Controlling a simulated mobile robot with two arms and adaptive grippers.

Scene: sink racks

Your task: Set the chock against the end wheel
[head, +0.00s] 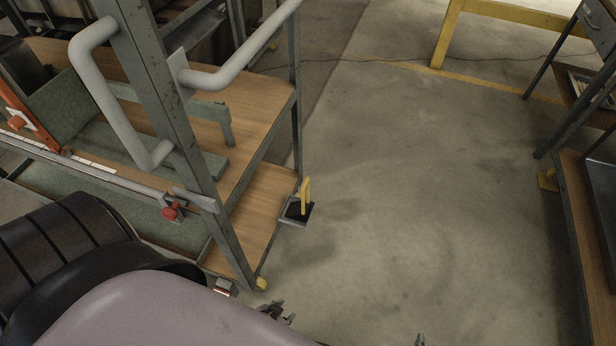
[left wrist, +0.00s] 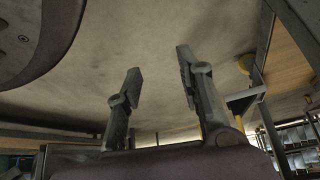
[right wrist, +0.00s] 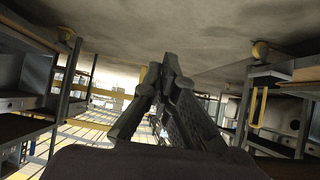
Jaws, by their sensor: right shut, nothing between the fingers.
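The chock (head: 306,196) shows as an upright yellow handle over a dark base. It sits on a small grey holder (head: 295,220) at the side of the wooden-shelved rack. The yellow end wheel (head: 262,284) is at the foot of the rack's near leg. A yellow wheel (left wrist: 245,63) also shows in the left wrist view; I cannot tell if it is the same one. My left gripper (head: 277,312) is open and empty, just right of the end wheel in the head view. My right gripper (right wrist: 162,66) is shut and empty; only a tip shows at the head view's bottom edge.
The wooden-shelved rack (head: 262,125) with grey pipe handles fills the left. Another rack (head: 582,225) with a yellow foot stands at the right. A yellow frame (head: 500,14) stands at the back. The concrete floor (head: 420,190) between the racks is clear.

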